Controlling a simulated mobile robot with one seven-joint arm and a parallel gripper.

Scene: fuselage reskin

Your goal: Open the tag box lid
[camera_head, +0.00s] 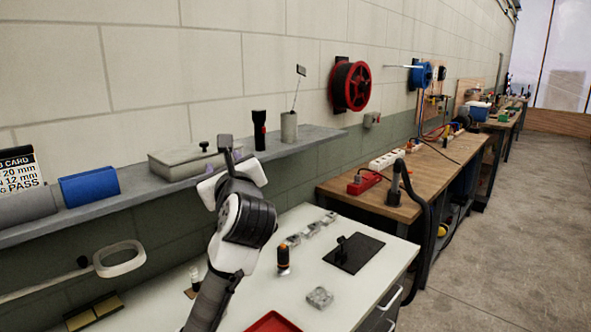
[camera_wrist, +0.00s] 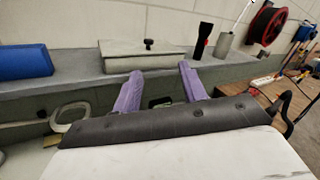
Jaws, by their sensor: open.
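The tag box is the low grey box (camera_head: 180,163) on the wall shelf, with a flat lid and a small dark knob (camera_head: 205,146) on top. The lid looks closed. In the wrist view the box (camera_wrist: 140,62) stands just beyond the fingers, with its knob (camera_wrist: 149,44) near the middle of the lid. My gripper (camera_wrist: 158,82) is open and empty, its two purple fingers apart, in front of and below the lid. In the head view my wrist hides part of the fingers and the right end of the box.
A white lamp ring (camera_head: 120,259) hangs below the shelf. The white worktop (camera_head: 330,290) below carries small parts.

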